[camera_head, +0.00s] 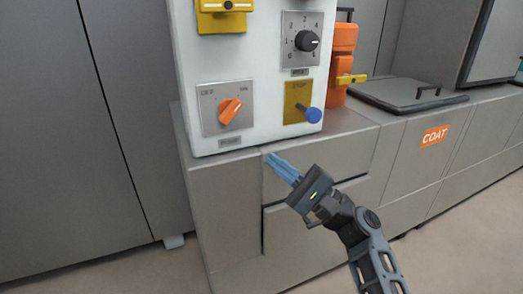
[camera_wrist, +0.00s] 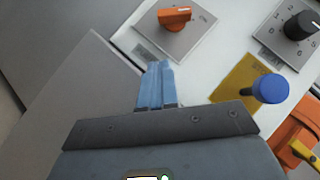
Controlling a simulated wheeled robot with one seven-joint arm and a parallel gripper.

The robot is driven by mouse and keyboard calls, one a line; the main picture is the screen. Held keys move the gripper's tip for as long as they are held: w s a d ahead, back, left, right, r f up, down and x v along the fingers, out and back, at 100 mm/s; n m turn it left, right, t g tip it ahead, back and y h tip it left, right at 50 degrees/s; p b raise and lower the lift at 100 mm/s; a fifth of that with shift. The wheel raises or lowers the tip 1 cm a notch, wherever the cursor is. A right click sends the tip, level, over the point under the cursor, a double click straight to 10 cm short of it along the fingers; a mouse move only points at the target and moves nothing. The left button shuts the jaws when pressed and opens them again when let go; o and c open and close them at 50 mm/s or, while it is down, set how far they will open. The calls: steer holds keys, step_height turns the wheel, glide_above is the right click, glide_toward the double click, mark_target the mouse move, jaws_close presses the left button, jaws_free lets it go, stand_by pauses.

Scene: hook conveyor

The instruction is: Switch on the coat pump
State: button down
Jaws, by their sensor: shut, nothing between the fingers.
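The pump switch is an orange rotary knob (camera_head: 230,110) on a grey plate marked OFF at left and ON at right, with a PUMP label below. Its bar slants from lower left to upper right; which end points is hard to tell. The knob also shows at the top of the wrist view (camera_wrist: 174,17). My gripper (camera_head: 270,159) has blue fingers pressed together and empty. In the head view it is below and right of the knob, near the panel's lower edge. In the wrist view the fingertips (camera_wrist: 160,65) lie below the knob, apart from it.
Right of the knob is a blue stop button or lever (camera_head: 313,115) on a yellow plate (camera_head: 297,95). Above that is a black numbered dial (camera_head: 306,41). A yellow part (camera_head: 222,8) sits above. A cabinet with an orange COAT label (camera_head: 434,136) stands at right.

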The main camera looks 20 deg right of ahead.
steer(key=v, duration=0.3)
steer(key=shift+s+f, duration=0.15)
stand_by(0.4)
steer(key=s+a+f+n+g+h, duration=0.3)
steer(key=s+f+h, duration=0.6)
steer(key=s+f, duration=0.9)
steer(key=s+d+f+n+g+h, duration=0.1)
steer(key=s+f+n+g+h, duration=0.2)
steer(key=s, duration=0.5)
steer(key=s+a+r+n+t+h, duration=0.1)
steer(key=s+r+n+t+h, duration=0.1)
steer(key=s+r+n, duration=1.1)
step_height(320, 180, up, 19)
steer(key=s+m+p, duration=0.2)
steer(key=s+p, duration=0.1)
steer(key=p, duration=1.4)
steer(key=shift+f+p, duration=0.15)
steer(key=shift+p, duration=0.15)
